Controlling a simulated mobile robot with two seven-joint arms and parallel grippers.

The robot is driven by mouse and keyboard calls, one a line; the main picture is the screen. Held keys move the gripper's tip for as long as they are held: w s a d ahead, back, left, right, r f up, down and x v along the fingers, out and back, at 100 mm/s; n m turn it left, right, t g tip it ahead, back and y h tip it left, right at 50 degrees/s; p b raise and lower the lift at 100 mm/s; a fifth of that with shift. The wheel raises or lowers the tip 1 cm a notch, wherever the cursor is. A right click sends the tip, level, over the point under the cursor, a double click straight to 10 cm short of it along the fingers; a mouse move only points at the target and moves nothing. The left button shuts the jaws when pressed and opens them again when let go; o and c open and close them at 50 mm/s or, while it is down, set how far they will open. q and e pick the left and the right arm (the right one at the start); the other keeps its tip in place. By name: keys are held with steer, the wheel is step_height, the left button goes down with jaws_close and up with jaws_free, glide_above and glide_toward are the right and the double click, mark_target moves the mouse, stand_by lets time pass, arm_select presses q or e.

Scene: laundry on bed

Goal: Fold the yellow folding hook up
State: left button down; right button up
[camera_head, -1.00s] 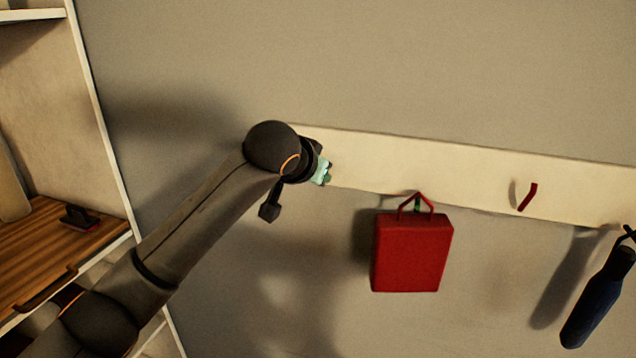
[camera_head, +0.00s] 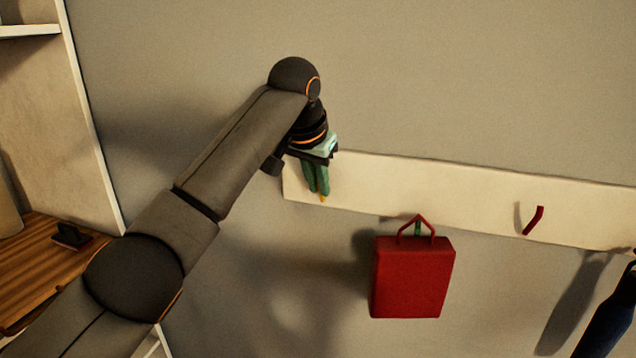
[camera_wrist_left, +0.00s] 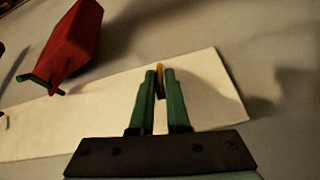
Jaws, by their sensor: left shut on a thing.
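The yellow folding hook (camera_head: 322,198) shows as a small yellow tip just below my left gripper's fingertips, at the left end of the white wall board (camera_head: 400,190). In the left wrist view the hook (camera_wrist_left: 160,75) is a thin yellow piece between the two green fingers. My left gripper (camera_head: 319,188) points down along the board and is shut on the hook; its fingers hide most of it. I cannot tell the hook's exact angle. The left gripper also shows in the left wrist view (camera_wrist_left: 161,85). My right gripper is not in view.
A red box-shaped bag (camera_head: 412,278) hangs by its handle from a green hook (camera_head: 417,229) on the board. A red hook (camera_head: 533,220) is empty farther right. A dark blue object (camera_head: 608,325) hangs at the right edge. A shelf with a wooden surface (camera_head: 40,255) stands at left.

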arm_select(q)
steer(key=shift+d, duration=0.1)
stand_by(0.3)
steer(key=c, duration=0.9)
jaws_free()
steer(key=b+v, duration=0.1)
steer(key=v, duration=1.1)
steer(key=shift+r, duration=0.3)
steer(key=shift+f, duration=0.1)
